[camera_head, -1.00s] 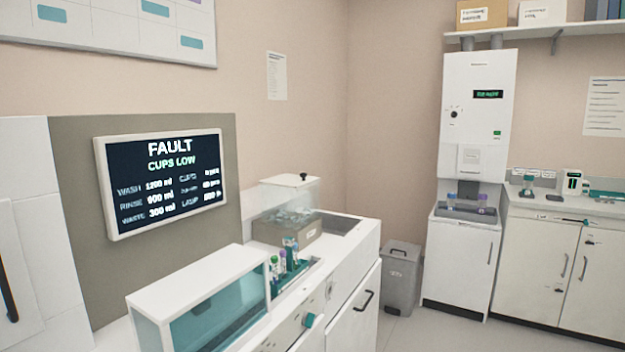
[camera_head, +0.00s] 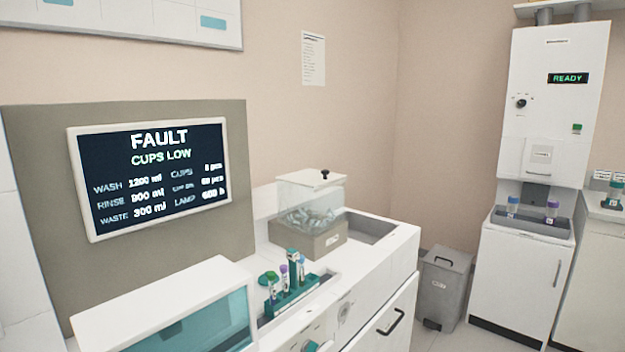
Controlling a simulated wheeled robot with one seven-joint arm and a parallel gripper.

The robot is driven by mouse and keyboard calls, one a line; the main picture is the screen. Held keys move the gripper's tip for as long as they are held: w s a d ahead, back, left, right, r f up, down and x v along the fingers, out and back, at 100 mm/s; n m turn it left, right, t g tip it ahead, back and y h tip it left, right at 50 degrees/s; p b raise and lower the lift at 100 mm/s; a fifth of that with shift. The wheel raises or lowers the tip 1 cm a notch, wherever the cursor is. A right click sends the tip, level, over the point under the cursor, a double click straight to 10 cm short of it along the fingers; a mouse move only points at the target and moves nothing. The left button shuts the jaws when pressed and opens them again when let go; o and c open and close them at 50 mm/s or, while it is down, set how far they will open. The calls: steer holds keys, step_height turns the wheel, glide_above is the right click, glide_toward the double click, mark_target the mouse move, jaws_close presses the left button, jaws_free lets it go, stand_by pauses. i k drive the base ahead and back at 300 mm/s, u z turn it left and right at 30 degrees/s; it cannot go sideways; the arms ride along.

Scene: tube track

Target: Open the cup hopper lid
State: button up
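The cup hopper (camera_head: 308,215) is a clear box on a grey-tan base, standing on the white analyzer's top right of the screen. Several small clear cups (camera_head: 308,218) lie inside, seen through the wall. My gripper is not in the head view.
A screen (camera_head: 150,178) reads FAULT, CUPS LOW. A teal rack (camera_head: 290,294) with several tubes sits in front of the hopper, beside a teal-windowed white cover (camera_head: 170,310). A grey bin (camera_head: 446,285) and a white machine (camera_head: 540,170) stand at right.

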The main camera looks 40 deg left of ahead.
mark_target(309, 177)
steer(key=u, duration=1.1)
steer(key=k, duration=1.2)
steer(key=z, duration=0.7)
steer(key=i, duration=1.55)
steer(key=u, duration=1.05)
steer(key=i, duration=0.65)
steer(key=u, duration=0.4)
